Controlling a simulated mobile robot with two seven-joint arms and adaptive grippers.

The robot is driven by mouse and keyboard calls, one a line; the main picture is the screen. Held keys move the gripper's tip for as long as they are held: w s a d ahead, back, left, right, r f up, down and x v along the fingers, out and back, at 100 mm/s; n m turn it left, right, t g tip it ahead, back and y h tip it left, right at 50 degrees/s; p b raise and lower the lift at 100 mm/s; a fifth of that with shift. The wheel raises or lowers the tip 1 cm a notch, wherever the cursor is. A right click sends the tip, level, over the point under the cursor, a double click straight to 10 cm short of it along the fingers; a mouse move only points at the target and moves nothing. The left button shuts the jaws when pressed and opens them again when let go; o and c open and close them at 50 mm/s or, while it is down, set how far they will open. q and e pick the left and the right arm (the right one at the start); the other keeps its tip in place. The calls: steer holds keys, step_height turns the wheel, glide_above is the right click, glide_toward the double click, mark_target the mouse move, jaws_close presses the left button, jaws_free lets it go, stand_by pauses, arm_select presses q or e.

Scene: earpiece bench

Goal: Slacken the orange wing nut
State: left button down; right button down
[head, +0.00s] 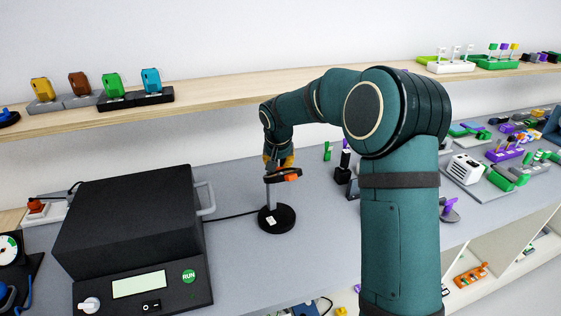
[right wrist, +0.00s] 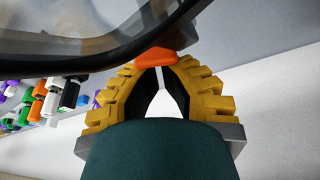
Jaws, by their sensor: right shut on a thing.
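The orange wing nut (head: 292,177) is at the top of a small stand with a round black base (head: 277,222) and a thin grey post. A dark piece (head: 276,178) sits at the top of that post, beside the nut. My right gripper (head: 284,166) reaches down to the nut from behind, its yellow fingers partly hidden. In the right wrist view, the yellow fingers (right wrist: 156,68) close together at the orange nut (right wrist: 157,56), with a dark curved piece (right wrist: 90,38) just above it. My left gripper is not in view.
A black box with a green RUN button (head: 189,276) stands left of the stand. A wooden shelf (head: 210,94) runs behind, holding coloured pieces. Small black and green parts (head: 343,170) stand to the right of the stand. The bench in front of the stand is mostly clear.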

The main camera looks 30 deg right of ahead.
steer(key=n, duration=0.1)
steer(key=n+p, duration=0.1)
steer(key=n, duration=0.1)
steer(key=n+y, duration=0.1)
steer(key=shift+a+f+t, duration=0.1)
steer(key=shift+a+t, duration=0.2)
steer(key=shift+a, duration=0.1)
stand_by(0.5)
